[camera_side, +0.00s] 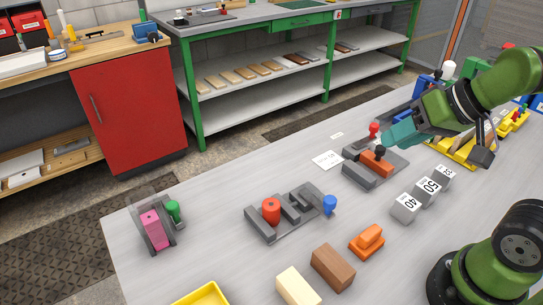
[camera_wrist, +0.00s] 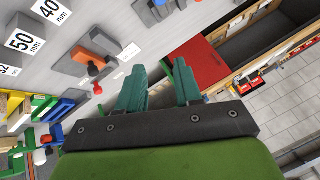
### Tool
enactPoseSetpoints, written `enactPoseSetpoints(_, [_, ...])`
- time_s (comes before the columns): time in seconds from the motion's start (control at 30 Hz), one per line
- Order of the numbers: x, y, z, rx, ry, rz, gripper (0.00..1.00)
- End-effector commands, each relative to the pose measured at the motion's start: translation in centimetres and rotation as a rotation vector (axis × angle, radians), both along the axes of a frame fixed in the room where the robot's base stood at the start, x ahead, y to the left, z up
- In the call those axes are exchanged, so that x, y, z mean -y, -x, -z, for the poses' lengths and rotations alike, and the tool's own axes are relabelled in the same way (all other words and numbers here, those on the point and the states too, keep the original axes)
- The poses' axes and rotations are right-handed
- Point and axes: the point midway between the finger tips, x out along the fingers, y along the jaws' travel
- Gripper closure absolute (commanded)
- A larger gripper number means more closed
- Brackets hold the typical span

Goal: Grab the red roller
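A red cylinder (camera_side: 271,209) stands upright in a grey slotted fixture (camera_side: 262,229) near the middle of the table in the side view. A smaller red knob (camera_side: 375,128) stands at the back of another grey board (camera_side: 368,172); it also shows in the wrist view (camera_wrist: 97,89). I cannot tell for certain which is the red roller; the cylinder looks more like one. My gripper (camera_side: 392,139), with teal fingers, is above the second board, right of and apart from the cylinder. In the wrist view my gripper (camera_wrist: 162,72) is open and empty.
An orange block with a black knob (camera_side: 377,162) sits on the second board, close to my fingers. A blue knob (camera_side: 329,204) is beside the cylinder's fixture.

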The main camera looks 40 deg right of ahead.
Motion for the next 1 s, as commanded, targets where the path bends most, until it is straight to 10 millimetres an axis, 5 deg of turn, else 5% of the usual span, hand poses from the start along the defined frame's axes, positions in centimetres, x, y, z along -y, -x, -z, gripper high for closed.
enactPoseSetpoints(0.23, [0.0, 0.0, 0.0, 0.0, -0.001, 0.001, 0.26])
enactPoseSetpoints(0.63, [-0.8, -0.3, 1.1, -0.053, 0.003, -0.034, 0.26])
enactPoseSetpoints(0.77, [-2.6, -2.4, 1.8, -0.134, 0.04, -0.123, 0.26])
enactPoseSetpoints(1.0, [-8.0, -8.2, 3.2, -0.262, 0.29, -0.621, 0.26])
